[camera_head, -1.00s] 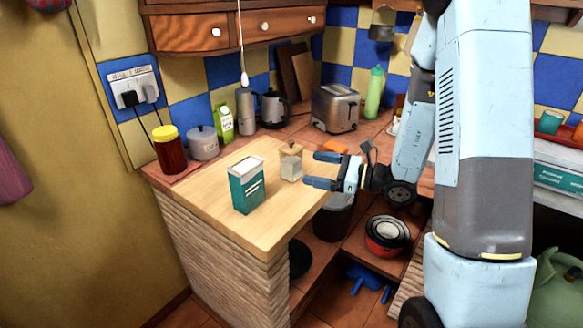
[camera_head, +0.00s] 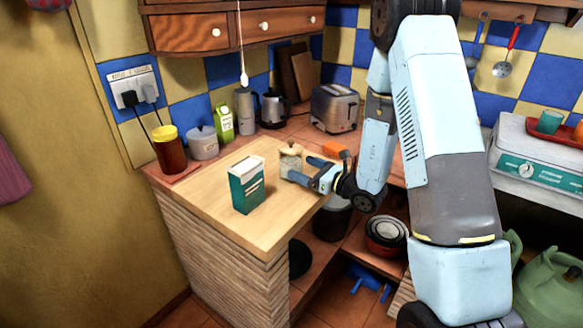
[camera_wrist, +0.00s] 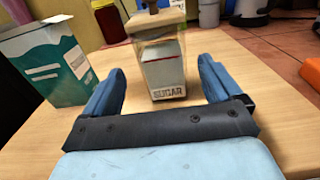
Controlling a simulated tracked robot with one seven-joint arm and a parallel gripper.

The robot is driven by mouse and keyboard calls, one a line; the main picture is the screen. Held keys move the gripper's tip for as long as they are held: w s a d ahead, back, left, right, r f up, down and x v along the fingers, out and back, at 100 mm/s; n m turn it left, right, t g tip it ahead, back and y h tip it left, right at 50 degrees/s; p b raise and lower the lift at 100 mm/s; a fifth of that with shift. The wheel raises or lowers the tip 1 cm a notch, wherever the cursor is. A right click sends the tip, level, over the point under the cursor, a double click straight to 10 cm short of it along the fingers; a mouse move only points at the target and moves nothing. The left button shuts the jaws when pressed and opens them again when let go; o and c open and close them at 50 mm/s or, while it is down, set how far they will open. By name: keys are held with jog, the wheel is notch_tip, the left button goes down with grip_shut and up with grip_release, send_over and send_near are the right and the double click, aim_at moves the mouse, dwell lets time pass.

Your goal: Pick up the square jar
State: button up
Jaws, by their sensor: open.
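The square jar (camera_wrist: 166,72) is a clear jar with a pale wooden lid, a dark knob and a "SUGAR" label. It stands upright on the light wooden board. In the head view the jar (camera_head: 289,158) is partly hidden behind my gripper (camera_head: 302,170). In the wrist view my gripper (camera_wrist: 160,83) is open, with one blue finger on each side of the jar's lower front. The jar appears between or just beyond the fingertips; how deep it sits between them I cannot tell. Neither finger visibly touches it.
A teal and white box (camera_head: 246,185) stands on the board left of the jar, and close to the left finger in the wrist view (camera_wrist: 50,62). An orange object (camera_head: 336,151) lies to the right. A red-brown jar (camera_head: 169,150), kettle (camera_head: 273,110) and toaster (camera_head: 335,108) stand behind.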

aim_at(299, 163)
jog(key=shift+r+x, duration=0.2)
jog(key=shift+x, duration=2.75)
jog(key=shift+w+d, duration=0.1)
jog(key=shift+d, duration=0.05)
jog(key=shift+c, duration=0.2)
jog(key=c, duration=1.2)
jog(key=shift+c, duration=0.3)
jog(key=shift+r, duration=0.1)
